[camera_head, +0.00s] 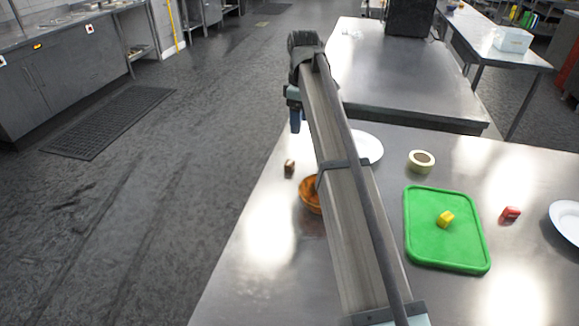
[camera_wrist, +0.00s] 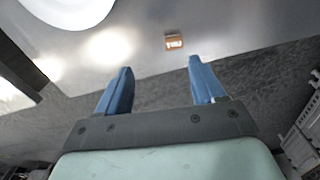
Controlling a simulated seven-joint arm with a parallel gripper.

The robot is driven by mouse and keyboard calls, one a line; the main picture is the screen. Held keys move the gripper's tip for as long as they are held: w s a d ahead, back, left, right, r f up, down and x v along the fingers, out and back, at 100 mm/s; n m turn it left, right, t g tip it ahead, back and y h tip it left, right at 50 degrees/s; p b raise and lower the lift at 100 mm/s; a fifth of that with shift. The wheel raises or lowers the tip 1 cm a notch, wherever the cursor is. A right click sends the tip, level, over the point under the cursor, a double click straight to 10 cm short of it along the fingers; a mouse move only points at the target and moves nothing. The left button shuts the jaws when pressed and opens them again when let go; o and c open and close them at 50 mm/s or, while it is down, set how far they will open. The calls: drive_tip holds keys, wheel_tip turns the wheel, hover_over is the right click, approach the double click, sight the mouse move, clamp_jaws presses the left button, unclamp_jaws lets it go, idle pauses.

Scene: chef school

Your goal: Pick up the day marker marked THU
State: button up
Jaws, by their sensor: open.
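A small brown block with a pale lettered face (camera_wrist: 173,41) lies on the steel table ahead of my fingertips in the wrist view. Its lettering is too small to read for sure. It seems to be the small brown block (camera_head: 289,168) near the table's left edge in the head view. My gripper (camera_wrist: 160,80) is open and empty, apart from the brown block. In the head view its blue fingers (camera_head: 296,121) are partly hidden.
A brown bowl (camera_head: 309,194) stands close to the brown block, partly hidden by my arm.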

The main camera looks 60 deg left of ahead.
drive_tip(key=s, duration=0.2)
hover_over(289, 162)
drive_tip(key=f, duration=0.8)
drive_tip(key=shift+w+f, duration=0.2)
drive_tip(key=shift+w, duration=0.1)
drive_tip(key=shift+s+d+f, duration=0.1)
drive_tip(key=shift+s+f, duration=0.05)
drive_tip(key=shift+f, duration=1.15)
drive_tip(key=shift+s+f, duration=0.1)
drive_tip(key=shift+f, duration=1.2)
drive_tip(key=shift+c, duration=0.5)
drive_tip(key=c, duration=1)
